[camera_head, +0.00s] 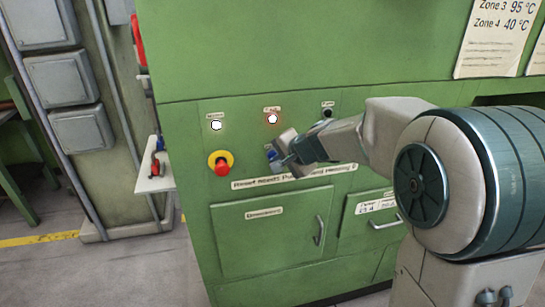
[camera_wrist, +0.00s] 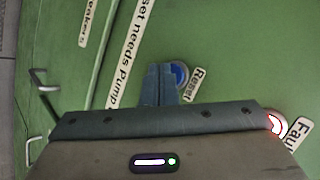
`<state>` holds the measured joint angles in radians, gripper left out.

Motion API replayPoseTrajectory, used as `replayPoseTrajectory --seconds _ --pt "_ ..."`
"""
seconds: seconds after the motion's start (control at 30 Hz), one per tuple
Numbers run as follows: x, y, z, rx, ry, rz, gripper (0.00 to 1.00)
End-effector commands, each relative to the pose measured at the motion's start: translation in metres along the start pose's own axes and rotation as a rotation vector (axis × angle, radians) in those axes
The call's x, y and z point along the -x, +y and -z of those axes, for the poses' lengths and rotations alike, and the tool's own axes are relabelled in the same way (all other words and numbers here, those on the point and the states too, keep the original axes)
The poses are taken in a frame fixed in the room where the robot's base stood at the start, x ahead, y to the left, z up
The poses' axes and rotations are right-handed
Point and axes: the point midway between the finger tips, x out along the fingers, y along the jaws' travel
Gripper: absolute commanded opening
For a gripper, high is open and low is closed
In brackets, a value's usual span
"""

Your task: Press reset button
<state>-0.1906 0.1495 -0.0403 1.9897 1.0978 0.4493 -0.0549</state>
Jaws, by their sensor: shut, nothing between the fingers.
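The blue reset button (camera_wrist: 180,73) is a round button on the green machine panel, beside a white "Reset" label (camera_wrist: 196,86) in the wrist view. My gripper (camera_wrist: 161,72) is shut and empty, with its fingertips close to the button and covering part of its left side in that view. I cannot tell whether they touch it. In the head view my gripper (camera_head: 277,160) is at the panel, right of the red and yellow emergency stop, and it mostly hides the button there.
The green panel (camera_head: 240,138) carries a red emergency stop (camera_head: 222,167) on a yellow ring, a lit white lamp (camera_head: 216,126), a red-glowing fault lamp (camera_head: 272,119) and a dark knob (camera_head: 328,111). A cabinet door with a handle (camera_head: 320,230) is below. A small white shelf (camera_head: 155,178) juts out at left.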

Motion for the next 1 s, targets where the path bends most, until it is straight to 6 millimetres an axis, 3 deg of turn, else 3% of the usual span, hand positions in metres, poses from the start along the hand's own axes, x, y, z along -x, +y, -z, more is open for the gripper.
replayPoseTrajectory --seconds 1.0 --pt "-0.0052 -0.0040 0.0040 0.000 0.001 0.000 0.00"
